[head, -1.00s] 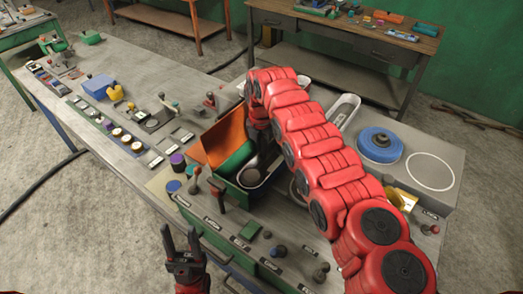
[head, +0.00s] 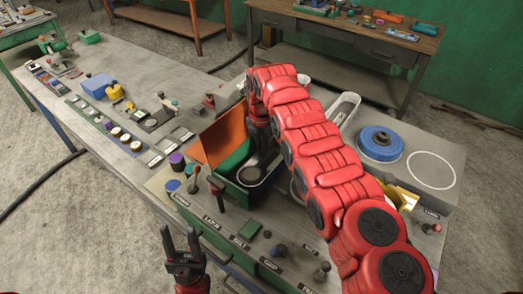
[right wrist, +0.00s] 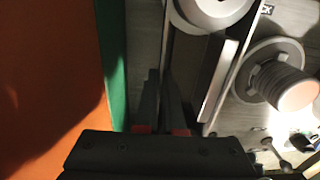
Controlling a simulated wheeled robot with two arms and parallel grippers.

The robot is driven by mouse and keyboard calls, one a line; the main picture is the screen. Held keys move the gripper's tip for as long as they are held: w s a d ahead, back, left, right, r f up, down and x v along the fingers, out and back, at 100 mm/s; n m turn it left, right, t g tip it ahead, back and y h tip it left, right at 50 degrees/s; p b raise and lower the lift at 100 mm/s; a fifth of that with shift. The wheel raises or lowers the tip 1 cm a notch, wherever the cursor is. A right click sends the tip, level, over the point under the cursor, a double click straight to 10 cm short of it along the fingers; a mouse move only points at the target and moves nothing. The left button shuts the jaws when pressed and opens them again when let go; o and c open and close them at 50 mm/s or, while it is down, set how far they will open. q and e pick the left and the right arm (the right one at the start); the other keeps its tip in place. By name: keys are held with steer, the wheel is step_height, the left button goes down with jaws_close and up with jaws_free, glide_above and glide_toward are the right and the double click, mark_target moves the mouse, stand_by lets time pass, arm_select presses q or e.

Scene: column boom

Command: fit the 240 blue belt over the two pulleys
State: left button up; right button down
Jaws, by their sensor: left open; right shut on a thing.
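My right gripper (right wrist: 162,85) is shut in the right wrist view on a thin dark strand, which I take to be the belt (right wrist: 168,42). Its blue colour does not show in this light. The strand runs up along the left side of a pale round pulley (right wrist: 210,8), cut off by the top edge; whether it touches is unclear. In the head view a round part (head: 250,174) sits in the open housing, partly hidden by my right arm. I cannot make out the second pulley for sure. My left gripper (head: 181,243) is open and empty near the bench's front edge.
An orange lid (head: 223,137) stands open beside the housing, close left of my right gripper. A stepped grey knob (right wrist: 275,82) is to its right. Small levers (head: 216,192) stand in front. A blue round object (head: 380,144) rests on the grey block at right.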

steer(key=shift+w+d+b, duration=0.1)
steer(key=shift+w+b, duration=0.05)
steer(key=shift+b, duration=0.7)
steer(key=c, duration=0.5)
jaws_free()
steer(key=shift+c, duration=0.2)
steer(key=shift+r+p, duration=0.85)
steer(key=shift+r, duration=0.6)
step_height(320, 180, up, 5)
steer(key=p, duration=0.4)
steer(key=shift+f, duration=0.2)
steer(key=shift+f, duration=0.1)
